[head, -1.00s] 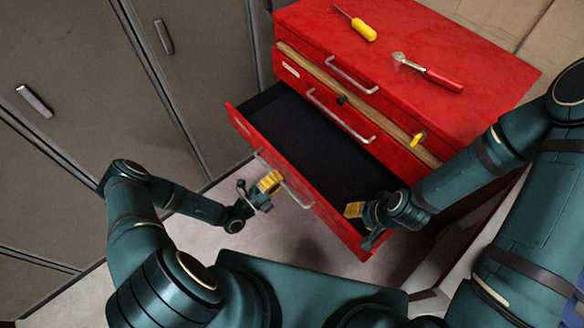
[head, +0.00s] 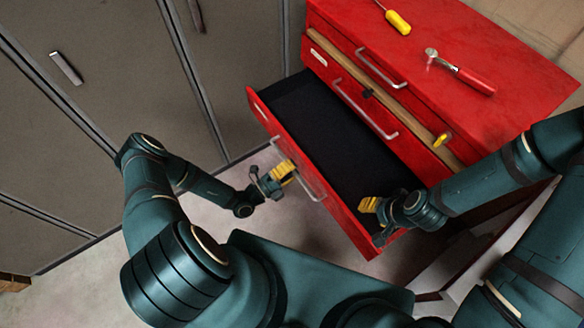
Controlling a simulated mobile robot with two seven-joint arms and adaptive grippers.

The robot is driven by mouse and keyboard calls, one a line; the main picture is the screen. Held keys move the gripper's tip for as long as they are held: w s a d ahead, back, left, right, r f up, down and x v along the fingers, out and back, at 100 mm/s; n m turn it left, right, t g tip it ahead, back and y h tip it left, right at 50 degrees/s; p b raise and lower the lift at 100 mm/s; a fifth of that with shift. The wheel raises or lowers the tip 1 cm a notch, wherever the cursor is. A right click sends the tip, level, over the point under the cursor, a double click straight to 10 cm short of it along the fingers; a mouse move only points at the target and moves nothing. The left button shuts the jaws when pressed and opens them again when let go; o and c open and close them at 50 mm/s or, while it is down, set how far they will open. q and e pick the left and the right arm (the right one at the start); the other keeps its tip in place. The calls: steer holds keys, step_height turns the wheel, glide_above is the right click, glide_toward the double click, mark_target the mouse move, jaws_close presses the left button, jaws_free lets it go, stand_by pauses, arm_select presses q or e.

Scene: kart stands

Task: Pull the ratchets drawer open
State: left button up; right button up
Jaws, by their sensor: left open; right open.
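A red tool chest (head: 490,65) stands at the upper right. Its lower drawer (head: 262,112) is pulled well out, and the dark inside (head: 335,140) looks empty. This drawer has a long metal handle (head: 309,184) on its front. My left gripper (head: 284,173) is open at the left end of that handle; I cannot tell if it touches. My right gripper (head: 372,205) is open by the right end of the drawer front, apart from the handle. Two closed drawers with handles (head: 382,67) sit above. I cannot read which drawer is the ratchets one.
A ratchet with a red handle (head: 465,75) and a yellow-handled screwdriver (head: 397,22) lie on the chest top. A wooden strip (head: 345,65) with a yellow piece (head: 441,140) runs across the front. Grey cabinets (head: 85,110) stand at left. Floor is clear between.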

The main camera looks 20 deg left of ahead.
arm_select(q)
steer(key=v, duration=1.2)
steer(key=s+d+r+m+g, duration=0.1)
steer(key=s+d+m+g, duration=0.4)
steer(key=m+g, duration=0.65)
steer(key=s+d+r+m+g, duration=0.1)
steer(key=s+d+m+g, duration=0.2)
steer(key=d+m+g, duration=0.8)
steer(key=w+a+r+m+t+y, duration=0.1)
steer(key=w+r+m+t+y, duration=0.2)
steer(key=m, duration=0.8)
steer(key=w+a+r+m+t+y+b, duration=0.1)
steer(key=w+r+m+t+y, duration=0.3)
steer(key=m, duration=0.7)
steer(key=shift+w+a+r+t+y+b, duration=0.35)
steer(key=shift+w+a+t+y, duration=0.1)
steer(key=shift+t+y, duration=0.1)
